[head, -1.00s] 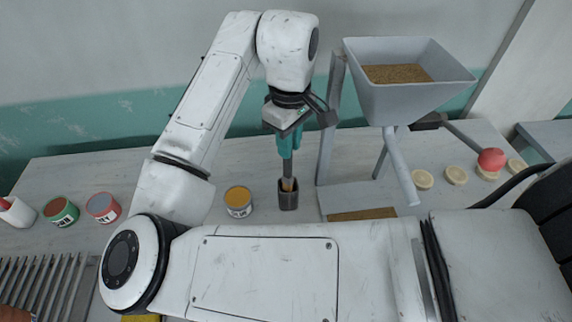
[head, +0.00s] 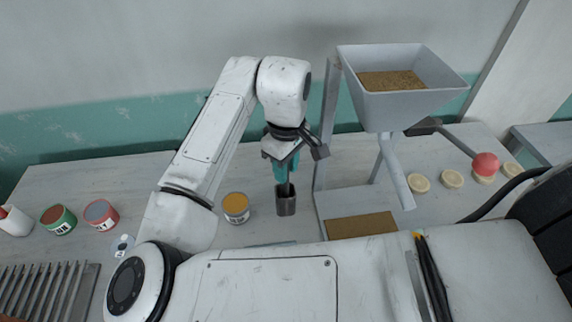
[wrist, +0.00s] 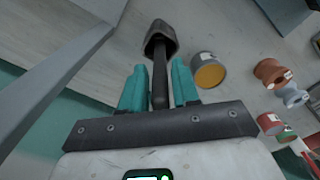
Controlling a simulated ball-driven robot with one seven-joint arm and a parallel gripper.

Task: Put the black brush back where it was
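The black brush (wrist: 160,80) stands in a dark cup (head: 286,206), its lower end hidden inside; the cup also shows in the wrist view (wrist: 163,38). My gripper (head: 284,180) is directly above the cup, pointing down. In the wrist view its two teal fingers (wrist: 159,82) stand on either side of the brush's dark handle. A narrow gap shows between the handle and each finger, so the gripper looks open around it. The handle's upper end lies between the fingers.
A yellow-topped can (head: 236,208) stands just left of the cup. A grey hopper stand (head: 400,95) with a chute rises close on the right. A green can (head: 59,219) and a red can (head: 101,214) are farther left. Pale discs (head: 419,183) lie at right.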

